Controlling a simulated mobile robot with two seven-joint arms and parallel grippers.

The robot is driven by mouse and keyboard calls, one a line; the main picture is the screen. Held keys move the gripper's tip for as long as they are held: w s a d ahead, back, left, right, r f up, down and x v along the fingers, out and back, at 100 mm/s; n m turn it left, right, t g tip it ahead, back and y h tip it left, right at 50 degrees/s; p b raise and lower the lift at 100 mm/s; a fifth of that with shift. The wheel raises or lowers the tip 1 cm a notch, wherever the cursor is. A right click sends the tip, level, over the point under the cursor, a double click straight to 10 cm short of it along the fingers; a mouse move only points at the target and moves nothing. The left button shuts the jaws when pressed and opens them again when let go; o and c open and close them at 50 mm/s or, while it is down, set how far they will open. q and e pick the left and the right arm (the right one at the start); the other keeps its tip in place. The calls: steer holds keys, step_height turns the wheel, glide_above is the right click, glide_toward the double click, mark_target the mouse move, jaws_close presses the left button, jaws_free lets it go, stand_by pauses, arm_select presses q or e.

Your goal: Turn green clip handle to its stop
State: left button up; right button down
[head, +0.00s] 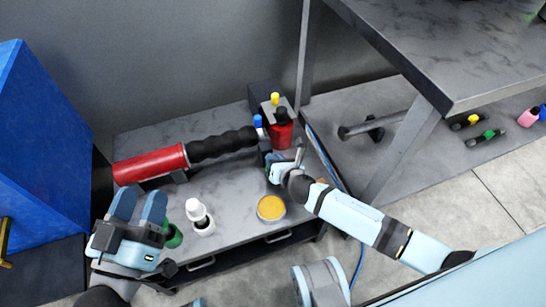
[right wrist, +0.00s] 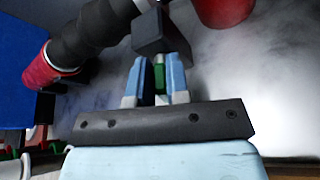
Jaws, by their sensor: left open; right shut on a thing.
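The green clip handle (right wrist: 159,75) shows in the right wrist view as a narrow green strip between the two light-blue fingers. My right gripper (right wrist: 160,78) is shut on it, with a dark block (right wrist: 161,34) just beyond the fingertips. In the head view my right gripper (head: 273,161) is at the right part of the grey worktop, in front of a red can; I cannot make out the handle there. My left gripper (head: 140,207) is open and empty, left of the white bottle at the worktop's front left.
A red cylinder (head: 150,165) with a black ribbed section lies along the worktop's back. A red can (head: 281,132) stands close behind my right gripper. A white bottle (head: 197,210) and a yellow disc (head: 271,208) are in front. A grey table (head: 460,50) overhangs at right.

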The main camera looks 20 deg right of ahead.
steer(key=shift+d+f+m+y, duration=0.1)
steer(key=shift+d+m+y, duration=0.1)
steer(key=shift+m+y, duration=0.5)
steer(key=shift+w, duration=0.1)
steer(key=c, duration=1.1)
jaws_free()
arm_select(q)
steer(key=p, duration=0.1)
steer(key=a+f+g+y+p, duration=0.1)
steer(key=p, duration=0.1)
steer(key=shift+w+a+f+y, duration=0.1)
steer(key=shift+a+f+y, duration=0.05)
steer(key=shift+f+y, duration=0.15)
arm_select(e)
steer(key=v, duration=1.4)
steer(key=shift+a+f, duration=0.1)
steer(key=shift+f, duration=0.05)
